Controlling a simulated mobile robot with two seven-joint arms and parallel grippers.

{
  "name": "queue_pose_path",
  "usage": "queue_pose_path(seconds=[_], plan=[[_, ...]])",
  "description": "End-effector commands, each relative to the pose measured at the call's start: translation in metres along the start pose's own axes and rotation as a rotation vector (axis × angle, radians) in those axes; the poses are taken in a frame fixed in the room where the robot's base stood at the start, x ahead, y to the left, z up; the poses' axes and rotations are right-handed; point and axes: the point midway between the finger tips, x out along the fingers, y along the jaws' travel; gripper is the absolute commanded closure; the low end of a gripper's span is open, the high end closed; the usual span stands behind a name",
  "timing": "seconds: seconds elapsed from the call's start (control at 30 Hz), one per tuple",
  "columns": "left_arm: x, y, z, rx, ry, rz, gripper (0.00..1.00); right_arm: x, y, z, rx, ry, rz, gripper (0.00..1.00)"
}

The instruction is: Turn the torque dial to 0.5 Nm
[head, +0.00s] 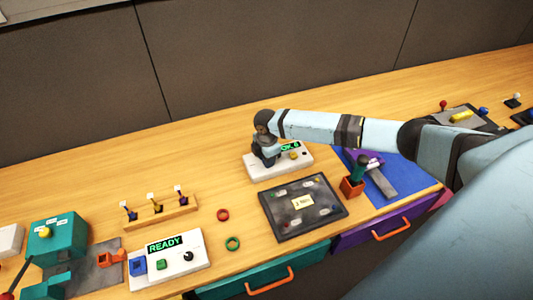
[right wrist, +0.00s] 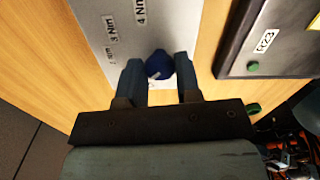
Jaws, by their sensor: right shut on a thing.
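The torque dial (right wrist: 159,66) is a dark blue round knob on a pale panel with printed torque labels. "4 Nm" and "3 Nm" can be read beside it, with a smaller label further left. My right gripper (right wrist: 158,72) has one finger on each side of the knob and is shut on it. In the head view my right gripper (head: 267,158) reaches down onto the left part of the white dial panel (head: 262,180), hiding the dial. A green display on that panel is partly covered by the arm. The dial's pointer cannot be made out. My left gripper is not in view.
A dark framed board (head: 335,213) lies in front of the dial panel. A white box with a READY display (head: 167,243) stands at front left, near red (head: 222,215) and green rings (head: 233,243). An orange cup (head: 352,187) and blue mat (head: 408,187) are to the right.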

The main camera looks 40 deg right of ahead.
Motion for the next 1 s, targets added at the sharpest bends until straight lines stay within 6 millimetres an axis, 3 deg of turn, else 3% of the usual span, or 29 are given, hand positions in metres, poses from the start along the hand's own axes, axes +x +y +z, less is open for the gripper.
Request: queue_pose_path(seconds=[0.2, 0.63, 0.67, 0.77, 1.0], plan=[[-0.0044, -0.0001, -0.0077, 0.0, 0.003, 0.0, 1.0, -0.0007, 0.0001, 0.0005, 0.053, -0.001, 0.0, 0.92], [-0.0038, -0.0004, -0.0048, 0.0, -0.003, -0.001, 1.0, 0.0001, 0.0003, 0.0008, 0.062, -0.002, 0.001, 0.92], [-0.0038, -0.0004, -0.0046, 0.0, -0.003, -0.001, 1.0, 0.0001, 0.0003, 0.0008, 0.062, -0.002, 0.001, 0.66], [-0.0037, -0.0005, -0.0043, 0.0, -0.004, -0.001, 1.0, 0.0, 0.0003, 0.0007, 0.062, -0.001, 0.001, 0.43], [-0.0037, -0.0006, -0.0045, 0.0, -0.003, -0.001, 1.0, -0.0001, 0.0003, 0.0004, 0.061, -0.001, 0.001, 0.43]])
